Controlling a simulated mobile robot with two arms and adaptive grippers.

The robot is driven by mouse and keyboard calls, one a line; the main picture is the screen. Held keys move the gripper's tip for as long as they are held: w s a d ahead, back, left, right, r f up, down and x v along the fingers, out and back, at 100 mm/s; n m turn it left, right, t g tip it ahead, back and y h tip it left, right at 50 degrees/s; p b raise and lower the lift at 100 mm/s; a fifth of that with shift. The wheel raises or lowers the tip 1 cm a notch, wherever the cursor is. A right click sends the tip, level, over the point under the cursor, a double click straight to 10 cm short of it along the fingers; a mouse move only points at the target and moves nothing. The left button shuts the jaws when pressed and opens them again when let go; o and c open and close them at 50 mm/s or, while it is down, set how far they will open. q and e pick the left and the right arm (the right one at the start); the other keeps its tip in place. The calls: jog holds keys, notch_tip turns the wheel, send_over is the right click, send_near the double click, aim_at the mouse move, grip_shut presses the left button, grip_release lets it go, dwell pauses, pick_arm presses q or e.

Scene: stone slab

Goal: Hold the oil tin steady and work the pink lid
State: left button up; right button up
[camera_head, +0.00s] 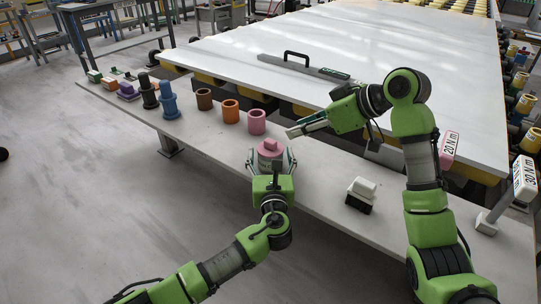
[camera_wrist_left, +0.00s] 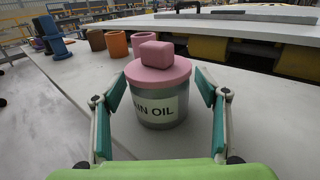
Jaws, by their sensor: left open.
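The oil tin (camera_wrist_left: 158,108) is a grey can with a white label reading "IN OIL" in the left wrist view. It stands upright on the narrow bench. The pink lid (camera_wrist_left: 157,72) with a block-shaped knob sits on top of it; the lid also shows in the head view (camera_head: 270,148). My left gripper (camera_head: 271,158) is open, with one finger on each side of the tin; I cannot tell whether they touch it. My right gripper (camera_head: 296,131) is above and to the right of the lid, pointing left; its finger gap is unclear.
Brown (camera_head: 205,99), orange (camera_head: 230,111) and pink (camera_head: 257,122) cups stand behind the tin. Blue (camera_head: 169,101) and dark (camera_head: 149,92) pieces are farther left. A white-and-black block (camera_head: 361,194) lies to the right. A large slab (camera_head: 350,50) with a black handle lies behind.

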pick_arm(q)
jog(key=c, duration=1.7)
